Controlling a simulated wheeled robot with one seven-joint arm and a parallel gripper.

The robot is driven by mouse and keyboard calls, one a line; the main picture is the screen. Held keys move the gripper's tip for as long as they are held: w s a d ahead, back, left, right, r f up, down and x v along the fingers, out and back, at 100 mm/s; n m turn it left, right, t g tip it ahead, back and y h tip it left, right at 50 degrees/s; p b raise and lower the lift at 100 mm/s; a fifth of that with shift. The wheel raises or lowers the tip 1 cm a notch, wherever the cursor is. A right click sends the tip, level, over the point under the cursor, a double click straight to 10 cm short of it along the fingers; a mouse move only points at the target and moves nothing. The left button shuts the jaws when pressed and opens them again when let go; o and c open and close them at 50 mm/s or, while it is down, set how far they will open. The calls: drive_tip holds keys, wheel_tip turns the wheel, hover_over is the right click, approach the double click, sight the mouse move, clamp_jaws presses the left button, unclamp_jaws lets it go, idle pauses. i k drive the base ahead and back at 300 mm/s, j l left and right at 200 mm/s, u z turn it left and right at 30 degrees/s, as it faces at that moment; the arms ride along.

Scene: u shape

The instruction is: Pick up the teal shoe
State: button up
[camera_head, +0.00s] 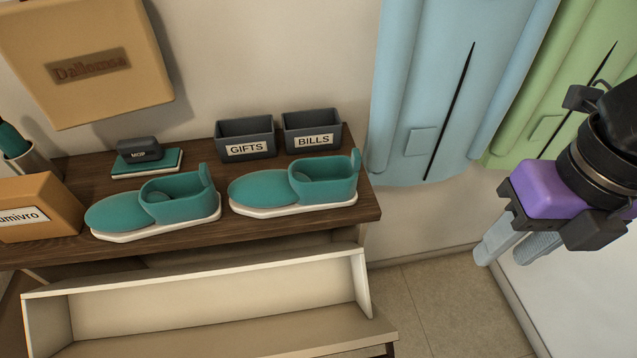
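Two teal shoes with white soles stand side by side on a dark wooden shelf top. The left teal shoe (177,197) and the right teal shoe (326,182) both have their toes toward the left and a raised tab at the heel. My gripper (513,252), with a purple body and pale grey fingers, is at the far right, well apart from the shoes and in front of the wall. Its fingers point down and left. Nothing shows held in it, but the angle hides how wide the gap between the fingers is.
The shelf top (290,223) also bears bins marked GIFTS (231,148) and BILLS (299,140), a teal book with a dark block (139,153), and a cardboard box (40,205). An open white compartment (210,305) lies below. Blue (410,100) and green (518,130) coats hang at right.

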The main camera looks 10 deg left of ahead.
sight(309, 184)
drive_tip(key=i+j, duration=0.75)
drive_tip(key=j, duration=0.25)
